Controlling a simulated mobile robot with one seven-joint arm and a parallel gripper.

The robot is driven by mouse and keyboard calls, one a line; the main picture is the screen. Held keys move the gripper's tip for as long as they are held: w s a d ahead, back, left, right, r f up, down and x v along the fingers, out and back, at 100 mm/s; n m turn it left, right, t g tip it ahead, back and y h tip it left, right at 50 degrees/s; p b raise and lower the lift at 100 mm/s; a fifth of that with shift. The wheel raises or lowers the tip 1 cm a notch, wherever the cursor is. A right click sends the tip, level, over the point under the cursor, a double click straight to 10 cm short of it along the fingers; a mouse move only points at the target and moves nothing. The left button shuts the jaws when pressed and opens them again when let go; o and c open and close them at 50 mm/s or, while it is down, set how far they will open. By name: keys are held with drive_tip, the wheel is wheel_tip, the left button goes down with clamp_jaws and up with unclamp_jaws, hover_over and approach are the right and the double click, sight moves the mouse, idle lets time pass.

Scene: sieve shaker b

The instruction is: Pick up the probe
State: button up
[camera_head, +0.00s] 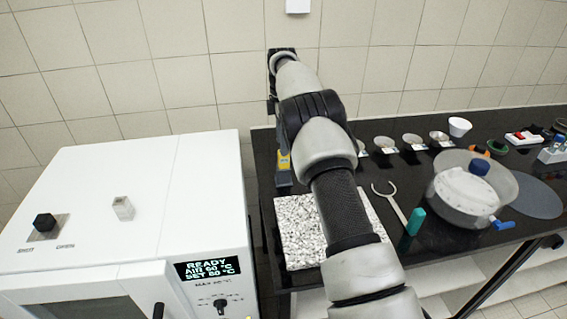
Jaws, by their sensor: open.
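My arm reaches up across the middle of the view, and its far end is over the back of the black table. My gripper (273,98) shows only as a dark part at the arm's left side there; its fingertips are mostly hidden behind the arm. A grey and yellow upright device (284,161) stands below it, at the table's back left, partly covered by my arm. I cannot tell for sure whether this device is or holds the probe. Nothing shows held in the gripper.
A white oven (150,190) fills the left. A speckled slab (293,235) lies under my arm. The wall is close behind.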

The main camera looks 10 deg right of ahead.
sight(283, 166)
drive_tip(key=shift+d+f, duration=0.15)
drive_tip(key=shift+f, duration=2.75)
drive_tip(key=c, duration=1.1)
drive_tip(key=shift+r, duration=0.1)
drive_tip(key=shift+c, duration=0.2)
